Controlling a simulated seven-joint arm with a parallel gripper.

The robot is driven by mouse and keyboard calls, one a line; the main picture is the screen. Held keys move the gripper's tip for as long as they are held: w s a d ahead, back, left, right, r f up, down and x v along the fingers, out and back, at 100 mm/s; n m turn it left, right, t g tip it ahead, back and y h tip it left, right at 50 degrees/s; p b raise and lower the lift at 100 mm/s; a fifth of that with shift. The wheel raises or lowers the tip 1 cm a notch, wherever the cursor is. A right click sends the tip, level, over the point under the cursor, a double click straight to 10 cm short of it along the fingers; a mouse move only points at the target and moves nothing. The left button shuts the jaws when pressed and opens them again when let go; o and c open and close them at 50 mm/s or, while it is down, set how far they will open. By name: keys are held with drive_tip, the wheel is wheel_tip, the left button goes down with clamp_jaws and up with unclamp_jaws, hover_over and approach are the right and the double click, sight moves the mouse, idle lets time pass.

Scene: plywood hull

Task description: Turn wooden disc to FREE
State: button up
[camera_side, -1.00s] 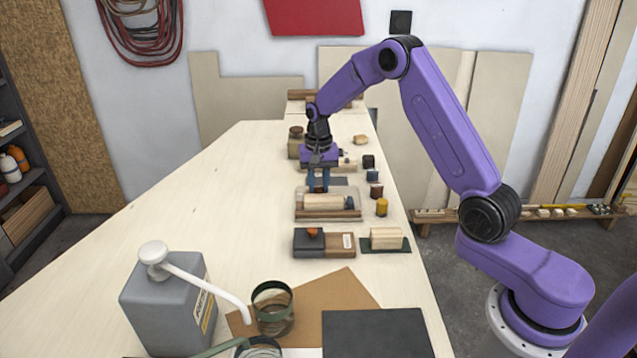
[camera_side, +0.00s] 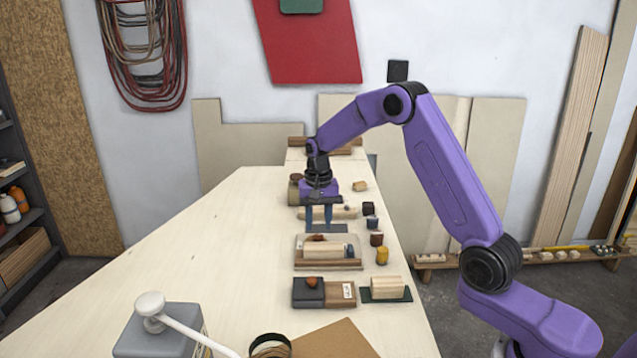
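My gripper (camera_side: 318,228) points down over the far edge of a wood-framed tray (camera_side: 330,265). Its two blue fingers are apart, with nothing visible between them. A small reddish-brown round piece (camera_side: 317,239) shows just below the fingertips, behind a pale wooden block (camera_side: 323,251) on the tray. I cannot tell whether this piece is the wooden disc, or whether a finger touches it. Another brown round top (camera_side: 295,177) sits on a container (camera_side: 294,194) left of my gripper. No FREE marking is legible.
A dark block with an orange knob (camera_side: 311,282) and a labelled brown block (camera_side: 340,293) stand nearer. A pale block on a green base (camera_side: 387,288) is beside them. Several small coloured pieces line the right side. The bench's left side is clear.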

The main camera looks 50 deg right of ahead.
sight(318, 236)
wheel_tip(318, 236, up, 14)
idle(0.4)
drive_tip(key=shift+a, duration=0.1)
drive_tip(key=s+a+n, duration=1)
drive_tip(key=s+a, duration=0.4)
drive_tip(key=s, duration=0.2)
drive_tip(key=s+d+f+n, duration=0.1)
drive_tip(key=s+f+n, duration=0.1)
drive_tip(key=s, duration=0.6)
drive_tip(key=s+d+f+n, duration=0.1)
drive_tip(key=s+f+n, duration=0.1)
drive_tip(key=s+n, duration=0.3)
drive_tip(key=s+d+f+n, duration=0.1)
drive_tip(key=s+f+n, duration=0.1)
drive_tip(key=s, duration=0.8)
drive_tip(key=shift+s+f+n, duration=0.15)
drive_tip(key=shift+s+n, duration=0.2)
drive_tip(key=shift+n, duration=0.45)
